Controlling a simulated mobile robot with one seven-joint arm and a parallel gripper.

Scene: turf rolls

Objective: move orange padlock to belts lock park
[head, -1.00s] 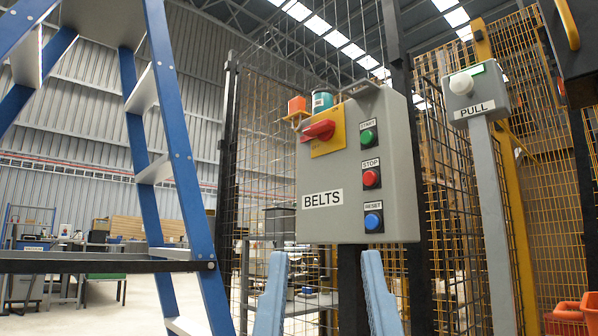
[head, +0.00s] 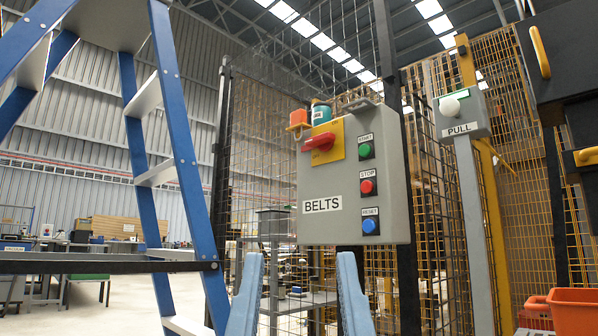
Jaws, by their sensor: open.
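The orange padlock (head: 298,118) shows as a small orange block at the top left corner of the grey BELTS box (head: 335,222), by a small tan bracket. I cannot tell whether it hangs there or rests on it. A teal round item (head: 321,112) is just right of it. A red rotary handle (head: 318,142) on a yellow plate (head: 338,148) sits below. A grey loop (head: 363,104) is on the box's top edge. I cannot tell which part is the lock park. My gripper (head: 299,262) is open and empty, its light blue fingers below the box.
A blue ladder (head: 180,150) stands close on the left. Mesh fencing (head: 255,170) runs behind the box. A PULL box (head: 462,116) on a grey post is to the right, with orange crates (head: 575,308) low at right and a dark cabinet (head: 560,75) at upper right.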

